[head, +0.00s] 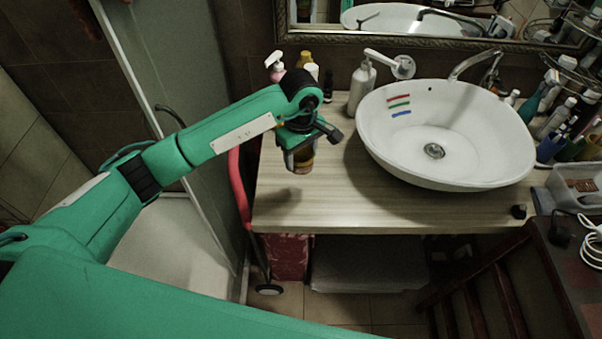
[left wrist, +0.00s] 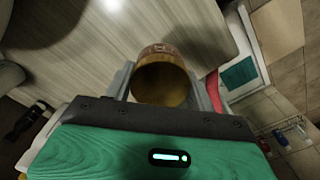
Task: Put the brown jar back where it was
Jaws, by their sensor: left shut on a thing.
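My left gripper (head: 302,146) is over the left part of the counter (head: 320,212) in the head view. It is shut on the brown jar (head: 302,162), whose lower part shows below the gripper. In the left wrist view the jar (left wrist: 163,78) sits between the two fingers (left wrist: 163,88), with its round end facing the camera. A shadow lies on the counter below and left of the jar. Whether the jar touches the counter is hard to tell. My right gripper is in neither view.
A white basin (head: 460,176) with coloured stripes fills the counter's middle and right. A white pump bottle (head: 362,85) stands left of it. A pink spray bottle (head: 276,70) and other bottles stand at the back left. The counter's front left is clear. A red tube (head: 239,185) runs along its left edge.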

